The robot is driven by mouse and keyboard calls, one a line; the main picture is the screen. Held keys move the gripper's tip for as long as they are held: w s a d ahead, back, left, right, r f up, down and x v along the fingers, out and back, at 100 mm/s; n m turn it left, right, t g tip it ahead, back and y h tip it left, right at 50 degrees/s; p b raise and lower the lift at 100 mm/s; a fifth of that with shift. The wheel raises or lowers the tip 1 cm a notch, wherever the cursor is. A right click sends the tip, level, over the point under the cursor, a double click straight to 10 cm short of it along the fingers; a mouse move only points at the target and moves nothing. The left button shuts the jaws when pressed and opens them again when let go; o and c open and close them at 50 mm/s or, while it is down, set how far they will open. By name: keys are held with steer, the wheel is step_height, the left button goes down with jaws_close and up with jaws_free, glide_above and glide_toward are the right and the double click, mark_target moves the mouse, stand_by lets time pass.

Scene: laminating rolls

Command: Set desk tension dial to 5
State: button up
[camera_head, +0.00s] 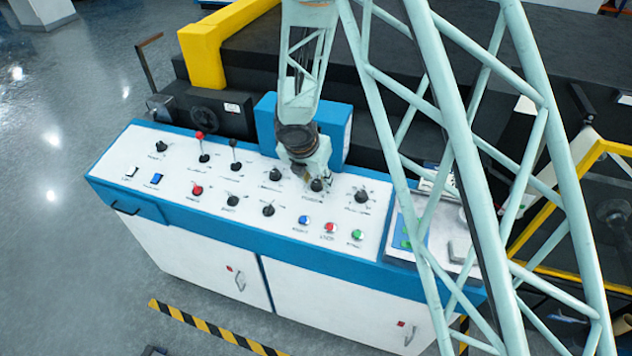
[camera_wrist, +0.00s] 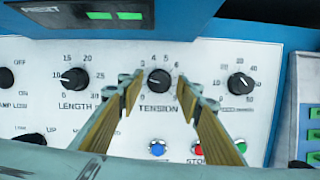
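The tension dial (camera_wrist: 159,80) is a round black knob on the white desk panel, above the printed word TENSION. Its printed scale shows partly, with 3, 4, 5 and 6 along the top. Its pointer mark is too small to read surely. My gripper (camera_wrist: 158,92) is open, with one finger left and one right of the knob and a gap on each side. In the head view, my gripper (camera_head: 311,172) hangs over the desk at the tension dial (camera_head: 317,185), partly covering it.
The length dial (camera_wrist: 75,79) lies left of the tension dial, and another scaled dial (camera_wrist: 240,83) lies right. Blue (camera_head: 304,220), red (camera_head: 330,227) and green (camera_head: 357,235) buttons sit in front. A blue display box (camera_head: 334,122) stands behind the panel.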

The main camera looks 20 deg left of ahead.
steer(key=shift+w+f, duration=0.15)
steer(key=shift+f, duration=0.15)
steer(key=c, duration=0.9)
